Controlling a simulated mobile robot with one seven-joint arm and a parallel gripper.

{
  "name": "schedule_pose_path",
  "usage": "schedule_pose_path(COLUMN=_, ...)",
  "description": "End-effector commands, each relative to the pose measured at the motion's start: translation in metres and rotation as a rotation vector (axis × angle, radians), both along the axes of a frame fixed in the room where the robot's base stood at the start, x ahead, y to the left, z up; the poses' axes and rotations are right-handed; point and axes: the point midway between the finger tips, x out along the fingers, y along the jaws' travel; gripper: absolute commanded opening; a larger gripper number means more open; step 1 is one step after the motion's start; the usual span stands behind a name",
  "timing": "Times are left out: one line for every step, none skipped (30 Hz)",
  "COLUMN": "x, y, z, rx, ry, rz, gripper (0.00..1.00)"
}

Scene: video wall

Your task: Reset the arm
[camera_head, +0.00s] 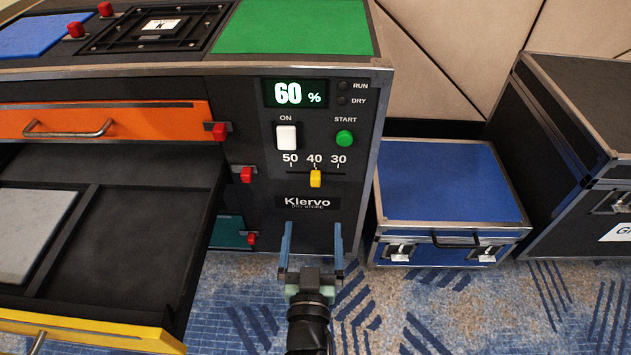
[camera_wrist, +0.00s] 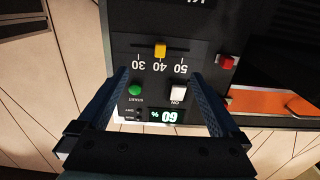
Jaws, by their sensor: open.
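My gripper (camera_head: 311,238) is open and empty, with two blue fingers spread apart. It is in front of the lower part of the black Klervo cabinet's control panel (camera_head: 270,180), just below the name label. In the wrist view my gripper (camera_wrist: 160,85) frames the panel, which appears upside down. The display (camera_head: 288,94) reads 60 %. The yellow slider (camera_head: 315,179) stands at 40. The white ON switch (camera_head: 287,137) and the green START button (camera_head: 345,138) are above the slider. I cannot tell whether the fingers touch the panel.
An open drawer with a yellow front (camera_head: 90,331) juts out at the left and holds a grey pad (camera_head: 30,230). An orange drawer (camera_head: 110,119) above it is shut. A blue case (camera_head: 450,185) and a larger black case (camera_head: 590,120) stand at the right. Patterned carpet is clear in front.

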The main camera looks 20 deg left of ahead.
Motion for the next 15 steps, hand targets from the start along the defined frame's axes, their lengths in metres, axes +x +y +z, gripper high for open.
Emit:
schedule_pose_path(x=-0.010, y=-0.003, z=0.000, rx=-0.001, ry=0.005, rz=-0.001, gripper=1.00)
schedule_pose_path(x=-0.016, y=-0.005, z=0.001, rx=0.000, ry=0.004, rz=-0.001, gripper=1.00)
schedule_pose_path(x=-0.023, y=-0.007, z=0.001, rx=0.001, ry=0.004, rz=-0.001, gripper=1.00)
schedule_pose_path(x=-0.028, y=-0.008, z=0.001, rx=0.001, ry=0.004, rz=-0.001, gripper=1.00)
schedule_pose_path(x=-0.033, y=-0.010, z=0.001, rx=0.000, ry=0.005, rz=-0.002, gripper=1.00)
schedule_pose_path(x=-0.040, y=-0.012, z=0.001, rx=-0.001, ry=0.005, rz=-0.002, gripper=1.00)
schedule_pose_path(x=-0.044, y=-0.013, z=0.001, rx=-0.001, ry=0.004, rz=-0.001, gripper=1.00)
schedule_pose_path(x=-0.049, y=-0.014, z=0.001, rx=0.000, ry=0.004, rz=-0.002, gripper=1.00)
schedule_pose_path(x=-0.054, y=-0.016, z=0.001, rx=0.000, ry=0.004, rz=-0.001, gripper=1.00)
schedule_pose_path(x=-0.057, y=-0.017, z=0.001, rx=0.000, ry=0.003, rz=-0.001, gripper=1.00)
schedule_pose_path(x=-0.060, y=-0.017, z=0.001, rx=0.000, ry=0.002, rz=-0.001, gripper=1.00)
schedule_pose_path(x=-0.064, y=-0.018, z=0.001, rx=-0.001, ry=0.003, rz=-0.001, gripper=1.00)
schedule_pose_path(x=-0.066, y=-0.019, z=0.000, rx=-0.001, ry=0.003, rz=-0.001, gripper=1.00)
schedule_pose_path(x=-0.068, y=-0.020, z=0.000, rx=-0.001, ry=0.002, rz=-0.001, gripper=1.00)
schedule_pose_path(x=-0.069, y=-0.020, z=0.000, rx=0.000, ry=0.001, rz=0.000, gripper=1.00)
